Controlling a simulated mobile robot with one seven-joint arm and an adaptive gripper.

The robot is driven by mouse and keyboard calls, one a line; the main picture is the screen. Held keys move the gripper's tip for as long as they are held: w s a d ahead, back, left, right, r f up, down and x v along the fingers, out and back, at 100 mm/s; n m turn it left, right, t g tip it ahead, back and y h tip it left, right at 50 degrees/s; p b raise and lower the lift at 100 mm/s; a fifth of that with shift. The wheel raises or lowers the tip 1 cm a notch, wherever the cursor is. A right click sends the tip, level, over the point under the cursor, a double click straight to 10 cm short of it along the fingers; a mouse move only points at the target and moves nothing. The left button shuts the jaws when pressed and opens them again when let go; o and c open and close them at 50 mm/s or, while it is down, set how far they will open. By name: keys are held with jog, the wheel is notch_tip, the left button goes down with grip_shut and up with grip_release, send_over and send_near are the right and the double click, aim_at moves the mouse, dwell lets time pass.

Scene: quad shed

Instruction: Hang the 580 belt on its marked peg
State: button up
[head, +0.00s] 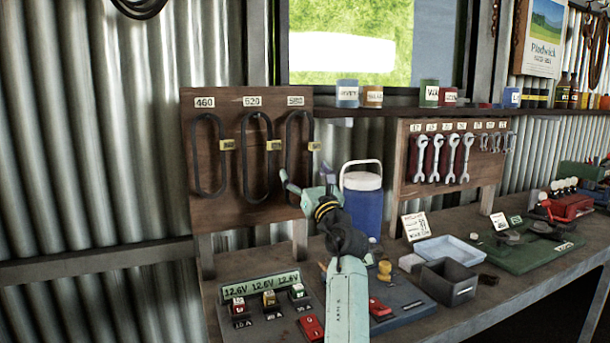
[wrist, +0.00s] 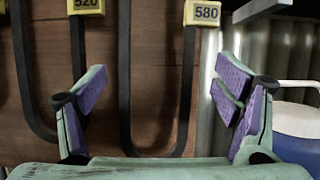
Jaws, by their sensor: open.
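The 580 belt (head: 288,150) is a black loop hanging on the brown wooden board (head: 226,206), under the 580 label (head: 296,101) at the right end. Its yellow 580 tag (wrist: 203,13) is on its right side. The peg itself cannot be made out. My gripper (head: 305,178) is open, in front of the lower part of this belt. In the wrist view the belt's lower loop (wrist: 187,85) lies between the spread purple-padded fingers (wrist: 160,85), with no visible grip on it. The belt's lowest end in the head view is partly hidden by my gripper.
The 460 belt (head: 194,155) and the 520 belt (head: 243,155) hang to the left on the same board. A blue jug (head: 362,208) stands close to the right of my gripper. A wrench board (head: 425,195) is farther right. Battery chargers and trays crowd the bench below.

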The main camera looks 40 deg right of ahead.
jog(key=v, duration=1.2)
